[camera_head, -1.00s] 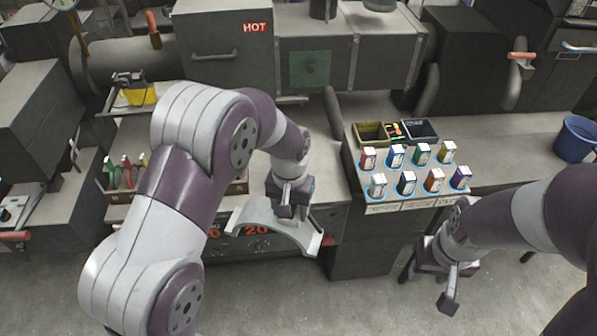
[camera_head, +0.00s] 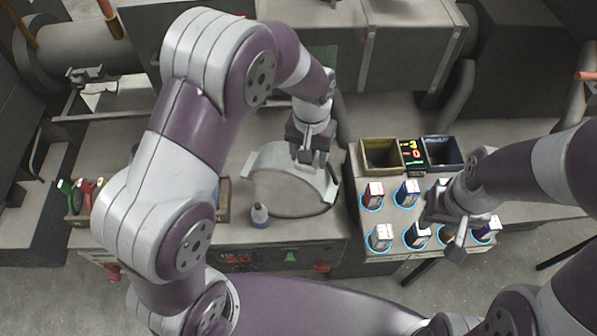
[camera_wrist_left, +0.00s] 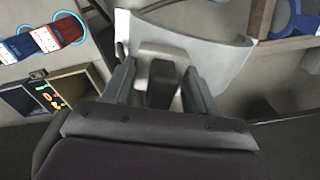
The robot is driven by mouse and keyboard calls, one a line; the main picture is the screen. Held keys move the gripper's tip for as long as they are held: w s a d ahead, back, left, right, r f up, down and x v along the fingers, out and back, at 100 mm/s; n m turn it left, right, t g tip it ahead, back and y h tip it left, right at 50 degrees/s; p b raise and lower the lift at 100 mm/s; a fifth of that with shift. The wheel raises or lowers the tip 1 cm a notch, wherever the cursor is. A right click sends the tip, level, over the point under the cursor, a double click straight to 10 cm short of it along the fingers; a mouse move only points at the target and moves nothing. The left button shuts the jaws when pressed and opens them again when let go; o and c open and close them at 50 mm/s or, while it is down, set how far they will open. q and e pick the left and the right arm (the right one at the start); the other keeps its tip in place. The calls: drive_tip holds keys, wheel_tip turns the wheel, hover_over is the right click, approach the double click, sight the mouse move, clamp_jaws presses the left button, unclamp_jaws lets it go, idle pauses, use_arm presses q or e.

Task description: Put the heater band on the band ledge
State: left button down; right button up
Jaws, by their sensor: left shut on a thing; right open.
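The heater band (camera_head: 268,157) is a pale grey curved shell with a flat tab at each end. My left gripper (camera_head: 311,158) is shut on its upper edge, right of the middle, above the grey counter. In the left wrist view the band (camera_wrist_left: 205,50) spreads beyond the fingers (camera_wrist_left: 162,85), which pinch its edge. I cannot tell whether the band touches the counter. I cannot make out the band ledge for certain. My right gripper (camera_head: 445,230) is open and empty, over the small boxes at the right.
Several labelled boxes (camera_head: 374,195) stand in blue rings on the right table. Behind them are an olive bin (camera_head: 365,147) and a dark bin (camera_head: 456,143). Coloured-handled tools (camera_head: 82,190) are at the left.

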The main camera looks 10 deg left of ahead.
sight(307, 172)
use_arm(q)
drive_tip(key=f, duration=0.1)
drive_tip(key=s+f+p, duration=0.1)
drive_tip(key=f, duration=0.2)
drive_tip(key=shift+s+f, duration=0.4)
drive_tip(key=f+p, duration=0.1)
drive_tip(key=f, duration=0.3)
drive_tip(key=shift+w+f, duration=0.2)
drive_tip(key=c, duration=0.8)
unclamp_jaws()
drive_tip(key=shift+f, duration=0.15)
drive_tip(key=o, duration=0.5)
drive_tip(key=shift+w, duration=0.1)
drive_tip(key=shift+c, duration=0.2)
use_arm(e)
drive_tip(key=shift+s+d+r, duration=0.1)
drive_tip(key=shift+s+r, duration=0.2)
drive_tip(key=shift+r, duration=0.35)
drive_tip(key=shift+s+r, duration=0.3)
drive_tip(key=shift+r, duration=0.3)
drive_tip(key=shift+r, duration=0.1)
